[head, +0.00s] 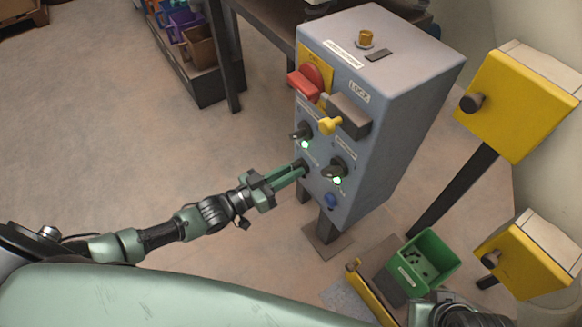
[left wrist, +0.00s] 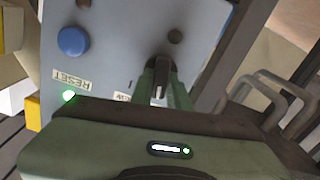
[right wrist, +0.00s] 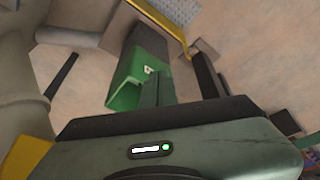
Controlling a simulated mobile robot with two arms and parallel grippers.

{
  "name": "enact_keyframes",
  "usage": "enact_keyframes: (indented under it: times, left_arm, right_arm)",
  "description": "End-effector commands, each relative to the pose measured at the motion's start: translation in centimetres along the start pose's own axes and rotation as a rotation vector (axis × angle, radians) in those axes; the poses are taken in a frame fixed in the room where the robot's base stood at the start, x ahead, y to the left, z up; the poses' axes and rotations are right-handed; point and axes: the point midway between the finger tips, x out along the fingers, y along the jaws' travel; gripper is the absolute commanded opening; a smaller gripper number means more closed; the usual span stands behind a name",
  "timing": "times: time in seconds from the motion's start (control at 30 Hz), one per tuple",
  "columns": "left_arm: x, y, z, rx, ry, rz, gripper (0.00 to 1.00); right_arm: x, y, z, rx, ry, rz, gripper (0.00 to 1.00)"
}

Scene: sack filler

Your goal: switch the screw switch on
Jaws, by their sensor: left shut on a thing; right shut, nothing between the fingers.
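The grey control box (head: 375,150) stands on a post in the head view. My left gripper (head: 299,170) reaches the lower left of its front panel. In the left wrist view its green fingers (left wrist: 160,88) are shut on a dark knob (left wrist: 159,64), the screw switch, beside a partly hidden label ending in "EW". A "1" mark shows to the left of the knob. The fingers hide much of it, so its exact turn is unclear. My right gripper (right wrist: 152,92) is shut and empty, above a green bin (right wrist: 127,82).
The panel also carries a red switch (head: 305,80), a yellow key-like handle (head: 329,125), two black knobs (head: 301,131) (head: 336,167) with green lamps lit below them, and a blue reset button (head: 331,200). Yellow boxes (head: 515,105) stand at the right.

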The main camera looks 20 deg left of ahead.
Motion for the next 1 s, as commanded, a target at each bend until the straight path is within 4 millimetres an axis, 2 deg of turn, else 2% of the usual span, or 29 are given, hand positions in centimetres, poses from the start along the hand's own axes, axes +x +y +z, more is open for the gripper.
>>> enact_keyframes:
  times: [0.03, 0.73, 1.0]
  left_arm:
    - [0.0, 0.0, -0.2, 0.044, 0.000, -0.002, 0.00]
    - [0.0, 0.2, 0.1, 0.682, -0.001, -0.001, 0.00]
    - [-0.1, 0.3, 0.2, 0.839, -0.001, -0.001, 0.00]
  right_arm:
    - [-0.5, 0.1, 1.1, 0.002, -0.052, 0.003, 0.00]
    - [-2.2, 0.2, 0.2, 0.001, -0.040, 0.002, 0.00]
    - [-1.0, 0.1, 0.5, 0.001, -0.052, 0.002, 0.00]
